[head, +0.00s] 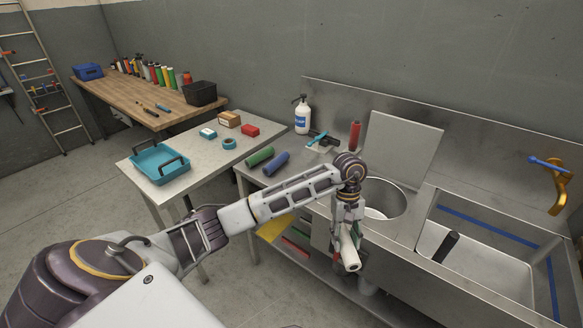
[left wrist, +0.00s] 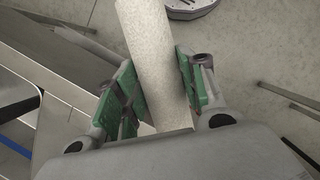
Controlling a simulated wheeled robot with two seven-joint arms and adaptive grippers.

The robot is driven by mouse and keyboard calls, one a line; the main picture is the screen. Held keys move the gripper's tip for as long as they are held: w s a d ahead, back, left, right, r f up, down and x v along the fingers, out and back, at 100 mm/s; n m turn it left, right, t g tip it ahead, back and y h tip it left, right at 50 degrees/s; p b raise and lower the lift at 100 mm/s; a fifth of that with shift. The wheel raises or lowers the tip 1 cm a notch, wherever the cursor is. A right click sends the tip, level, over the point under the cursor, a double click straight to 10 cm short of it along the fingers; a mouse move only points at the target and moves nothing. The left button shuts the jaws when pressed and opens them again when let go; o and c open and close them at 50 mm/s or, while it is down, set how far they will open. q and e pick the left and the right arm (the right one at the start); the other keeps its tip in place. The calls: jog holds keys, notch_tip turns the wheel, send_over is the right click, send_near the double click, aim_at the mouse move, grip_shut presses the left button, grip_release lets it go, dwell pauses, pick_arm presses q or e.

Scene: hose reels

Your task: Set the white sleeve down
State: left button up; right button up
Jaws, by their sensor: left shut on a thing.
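The white sleeve (head: 349,252) is a pale tube held in my left gripper (head: 347,228), in front of the steel sink counter. In the left wrist view the sleeve (left wrist: 152,65) lies between the green finger pads of the left gripper (left wrist: 158,90), which is shut on it. In the head view it hangs tilted, its open end toward me and downward. It is held over the counter's front edge, apart from any surface that I can see. My right gripper is not in view.
The steel counter has a round basin (head: 384,200) and a rectangular sink with a black sleeve (head: 446,246). Green (head: 260,157) and blue (head: 275,163) sleeves lie at its left end; a red one (head: 354,136) stands at the back. A side table (head: 195,185) carries a teal tray (head: 160,163).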

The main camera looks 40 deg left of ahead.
pick_arm(q)
jog(key=m, duration=0.1)
jog(key=s+f+m, duration=0.1)
jog(key=shift+s+f+m+g+y, duration=0.15)
jog(key=shift+f+m+g+y, duration=0.15)
jog(key=shift+m+y, duration=0.1)
jog(key=s+a+f+m+y+b, duration=0.2)
jog(key=s+a+f+m, duration=0.1)
jog(key=s+f+m, duration=0.4)
jog(key=w+a+n+b, duration=0.1)
jog(key=w+a+b, duration=0.1)
jog(key=w, duration=0.4)
jog(key=shift+w+a+r, duration=0.15)
jog(key=shift+w+a, duration=0.1)
jog(key=shift+a, duration=0.15)
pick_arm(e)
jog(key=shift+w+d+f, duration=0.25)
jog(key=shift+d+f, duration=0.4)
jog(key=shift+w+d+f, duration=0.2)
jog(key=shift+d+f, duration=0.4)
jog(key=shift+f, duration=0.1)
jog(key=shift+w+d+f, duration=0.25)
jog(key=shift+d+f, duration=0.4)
